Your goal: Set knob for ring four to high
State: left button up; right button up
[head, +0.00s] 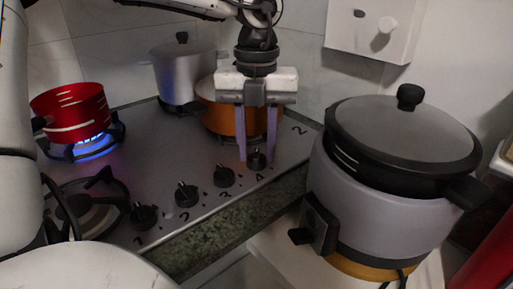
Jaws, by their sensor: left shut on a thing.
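The stove (140,165) has a row of black knobs along its front edge, with numbers printed by them. The knob for ring four (257,160) is the rightmost in the row, by the printed 4. My left gripper (257,152) points down over it, its two purple fingers on either side of the knob and shut on it. The fingers partly cover the knob, and I cannot tell its exact setting. The other knobs are knob three (224,177), knob two (187,195) and knob one (144,216). My right gripper is not in view.
A red pot (72,112) stands over a lit blue flame (95,146) at the left. A grey pot (183,72) and an orange pot (222,118) stand at the back, close behind my gripper. A large cooker (375,195) stands just right of the stove.

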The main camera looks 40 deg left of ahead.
aim_at(256, 153)
pick_arm(q)
jog(key=shift+r+m, duration=0.1)
jog(key=shift+m, duration=0.5)
jog(key=o, duration=1.1)
jog(key=shift+c, duration=0.2)
notch_tip(256, 153, up, 10)
jog(key=p, duration=0.1)
jog(key=shift+r, duration=0.15)
